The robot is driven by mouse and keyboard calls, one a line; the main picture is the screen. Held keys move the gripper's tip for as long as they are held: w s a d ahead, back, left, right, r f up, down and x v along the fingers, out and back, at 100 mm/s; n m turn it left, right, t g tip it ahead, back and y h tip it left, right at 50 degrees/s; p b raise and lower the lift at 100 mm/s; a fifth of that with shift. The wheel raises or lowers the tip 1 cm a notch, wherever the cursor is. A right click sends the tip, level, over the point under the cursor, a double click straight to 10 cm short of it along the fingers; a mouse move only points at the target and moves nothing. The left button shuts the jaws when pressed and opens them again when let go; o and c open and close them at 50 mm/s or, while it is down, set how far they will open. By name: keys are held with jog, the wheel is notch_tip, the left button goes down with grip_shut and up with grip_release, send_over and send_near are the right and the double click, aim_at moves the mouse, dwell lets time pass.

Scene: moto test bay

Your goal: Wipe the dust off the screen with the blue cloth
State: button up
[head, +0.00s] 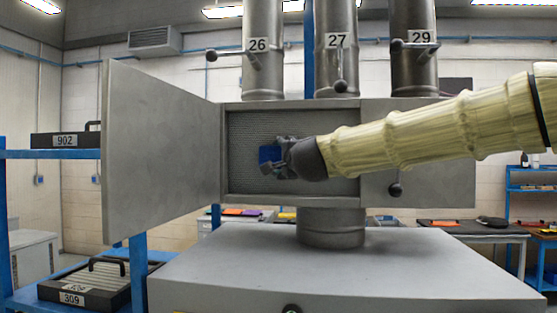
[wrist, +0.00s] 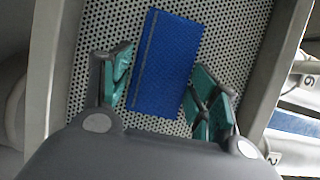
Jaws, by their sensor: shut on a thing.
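The screen (head: 244,130) is a grey perforated panel inside the open metal housing. It fills most of the wrist view (wrist: 226,42). My gripper (head: 276,165) is in front of the screen's middle, shut on the blue cloth (head: 266,154). In the wrist view the cloth (wrist: 163,62) is a flat blue rectangle between the two green-padded fingers of the gripper (wrist: 163,88), with its far end past the fingertips. I cannot tell whether the cloth touches the screen. My arm hides part of the screen's right side. No distinct dust patch can be made out.
The housing's door (head: 160,150) stands open at the left. Pipes 26 (head: 263,75), 27 (head: 336,70) and 29 (head: 413,75) rise above, with lever handles. A grey bench top (head: 330,270) lies below. A blue rack (head: 40,155) with trays stands at the left.

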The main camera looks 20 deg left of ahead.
jog(key=w+d+b, duration=0.1)
jog(key=w+d, duration=0.1)
jog(key=d, duration=0.6)
jog(key=shift+w+d, duration=0.2)
jog(key=shift+d, duration=0.05)
dwell(0.7)
jog(key=shift+d, duration=0.1)
jog(key=shift+w+d, duration=0.3)
jog(key=shift+d, duration=0.5)
jog(key=shift+w+d, duration=0.25)
jog(key=shift+d, duration=0.5)
jog(key=shift+s+d+b, duration=0.25)
jog(key=shift+s+b, duration=0.05)
jog(key=shift+s, duration=0.65)
jog(key=shift+s+d+b, duration=0.25)
jog(key=shift+s+b, duration=0.05)
jog(key=shift+s, duration=0.65)
jog(key=shift+s+d+b, duration=0.25)
jog(key=shift+s+b, duration=0.05)
jog(key=shift+s, duration=0.65)
jog(key=shift+s+d, duration=0.2)
jog(key=shift+s, duration=0.5)
jog(key=shift+s+d, duration=0.2)
jog(key=shift+s, duration=0.5)
